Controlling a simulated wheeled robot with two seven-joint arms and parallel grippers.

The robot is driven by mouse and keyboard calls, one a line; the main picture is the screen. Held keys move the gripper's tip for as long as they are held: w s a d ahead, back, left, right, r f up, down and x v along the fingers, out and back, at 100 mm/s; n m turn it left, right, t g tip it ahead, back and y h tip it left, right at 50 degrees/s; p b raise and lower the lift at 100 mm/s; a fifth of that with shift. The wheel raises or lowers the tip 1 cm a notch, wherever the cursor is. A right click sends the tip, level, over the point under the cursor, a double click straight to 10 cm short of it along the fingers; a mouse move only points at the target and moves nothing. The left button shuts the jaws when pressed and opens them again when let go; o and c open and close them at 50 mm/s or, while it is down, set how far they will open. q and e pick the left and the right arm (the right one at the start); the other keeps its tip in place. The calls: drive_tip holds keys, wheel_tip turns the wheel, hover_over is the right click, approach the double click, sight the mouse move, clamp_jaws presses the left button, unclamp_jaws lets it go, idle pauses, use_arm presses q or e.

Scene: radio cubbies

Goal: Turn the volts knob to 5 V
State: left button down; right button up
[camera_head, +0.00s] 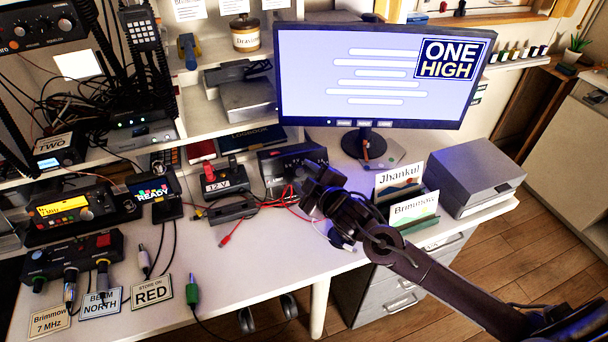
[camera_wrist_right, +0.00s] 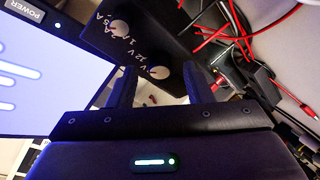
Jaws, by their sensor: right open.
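The black power supply (camera_head: 292,160) stands on the desk below the shelf, partly hidden behind my right gripper (camera_head: 312,184). In the right wrist view its dark front (camera_wrist_right: 142,48) shows two pale round knobs. The volts knob (camera_wrist_right: 160,72), beside markings with V, appears between the two fingers of my right gripper (camera_wrist_right: 160,84). The other knob (camera_wrist_right: 119,28) is by markings with A. My right gripper is open, with a finger on each side of the volts knob in this view. I cannot tell whether either finger touches it. The knob's exact setting is too small to read. My left gripper is out of view.
The monitor (camera_head: 375,75) stands right behind the supply. Red cables (camera_head: 285,197) and a 12 V box (camera_head: 222,180) lie to its left. Card holders (camera_head: 408,195) and a grey box (camera_head: 462,178) are to the right. The front middle of the desk is mostly clear.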

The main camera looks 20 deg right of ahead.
drive_tip(key=shift+w, duration=0.3)
drive_tip(key=c, duration=1)
